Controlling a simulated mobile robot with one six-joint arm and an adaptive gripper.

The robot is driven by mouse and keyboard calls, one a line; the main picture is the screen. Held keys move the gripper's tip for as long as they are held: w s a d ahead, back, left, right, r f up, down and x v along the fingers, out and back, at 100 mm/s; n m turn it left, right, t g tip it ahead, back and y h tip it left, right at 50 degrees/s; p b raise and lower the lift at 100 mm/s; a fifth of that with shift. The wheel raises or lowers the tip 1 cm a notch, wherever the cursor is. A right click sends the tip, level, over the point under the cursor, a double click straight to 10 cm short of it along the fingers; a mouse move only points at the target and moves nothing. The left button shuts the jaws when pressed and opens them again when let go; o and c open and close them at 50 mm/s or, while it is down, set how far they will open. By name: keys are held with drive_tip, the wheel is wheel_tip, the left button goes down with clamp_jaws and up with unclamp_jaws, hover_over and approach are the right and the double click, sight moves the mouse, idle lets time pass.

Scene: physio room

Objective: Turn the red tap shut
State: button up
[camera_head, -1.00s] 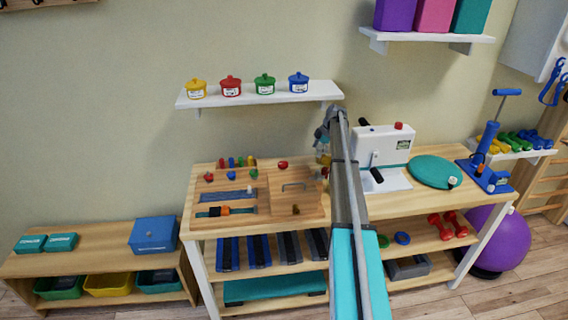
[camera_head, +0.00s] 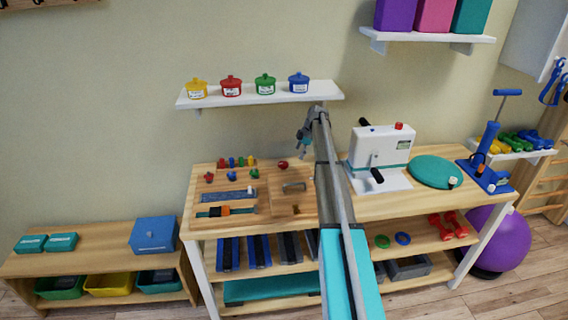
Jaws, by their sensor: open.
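A wooden activity board (camera_head: 272,205) lies on the left part of the bench. A red knob (camera_head: 282,165) sits near its back right. A smaller red knob (camera_head: 208,177) stands at the left, in a row with a blue and a green one. I cannot tell for sure which is the red tap, nor how far it is turned. My gripper (camera_head: 302,152) hangs above the back right of the board, a little right of the larger red knob and apart from it. It is open, with nothing seen between its fingers.
A white machine (camera_head: 380,146) with a red button and black handles stands right of my arm. A teal disc (camera_head: 434,171) lies beyond it. A wall shelf (camera_head: 262,98) with several coloured pots is above the board. My arm hides the board's right edge.

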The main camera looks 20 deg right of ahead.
sight(284, 163)
drive_tip(key=a, duration=0.3)
drive_tip(key=w+a+f+b, duration=0.1)
drive_tip(key=shift+w+a, duration=0.1)
drive_tip(key=shift+a, duration=0.2)
drive_tip(key=b+x, duration=0.3)
drive_tip(key=shift+w+a+f+b, duration=0.1)
drive_tip(key=shift+a+f+b, duration=0.15)
drive_tip(key=shift+f, duration=0.2)
drive_tip(key=c, duration=1.1)
drive_tip(key=shift+c, duration=0.2)
drive_tip(key=shift+m, duration=0.4)
